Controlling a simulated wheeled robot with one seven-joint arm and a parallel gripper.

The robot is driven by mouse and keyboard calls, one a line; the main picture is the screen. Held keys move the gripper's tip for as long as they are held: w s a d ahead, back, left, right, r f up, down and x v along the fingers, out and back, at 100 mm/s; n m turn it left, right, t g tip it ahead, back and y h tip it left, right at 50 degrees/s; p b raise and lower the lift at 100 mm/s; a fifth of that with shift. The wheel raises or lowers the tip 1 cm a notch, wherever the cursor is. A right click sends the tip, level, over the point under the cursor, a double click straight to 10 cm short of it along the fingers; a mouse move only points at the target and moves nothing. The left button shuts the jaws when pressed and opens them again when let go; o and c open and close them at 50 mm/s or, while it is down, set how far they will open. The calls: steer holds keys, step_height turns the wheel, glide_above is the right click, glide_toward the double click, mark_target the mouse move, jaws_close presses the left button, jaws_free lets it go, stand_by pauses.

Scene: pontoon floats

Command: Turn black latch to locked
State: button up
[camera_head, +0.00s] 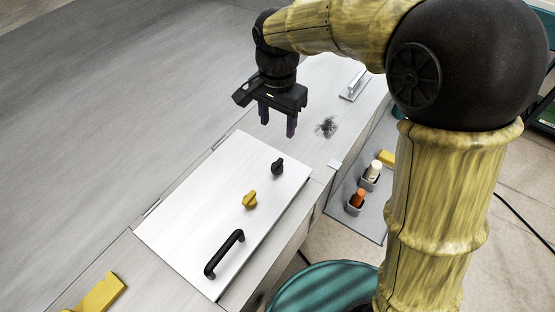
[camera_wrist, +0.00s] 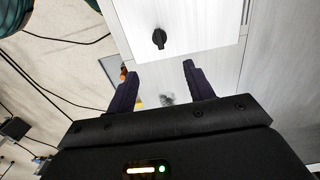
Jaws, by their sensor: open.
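The black latch (camera_head: 278,166) is a small knob on the white panel (camera_head: 190,195), near its far right corner. It also shows in the wrist view (camera_wrist: 159,38), upright in that picture, beyond my fingertips. A yellow latch (camera_head: 249,200) sits beside it on the same panel, and a black bar handle (camera_head: 224,253) is nearer the front. My gripper (camera_head: 278,120) is open and empty, above the surface just past the panel's far edge. In the wrist view its two dark fingers (camera_wrist: 158,75) are spread apart. Nothing touches the black latch.
A dark scribble-like patch (camera_head: 327,127) lies on the surface right of my gripper. A metal handle (camera_head: 355,84) is farther back. A side tray holds an orange bottle (camera_head: 357,198) and a white bottle (camera_head: 374,171). A yellow block (camera_head: 98,294) lies front left. A teal round container (camera_head: 322,288) stands below.

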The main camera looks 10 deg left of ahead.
mark_target(277, 163)
step_height(277, 163, down, 15)
steer(key=p, duration=0.3)
steer(key=shift+s+f, duration=0.15)
steer(key=shift+f, duration=0.05)
steer(key=c, duration=1)
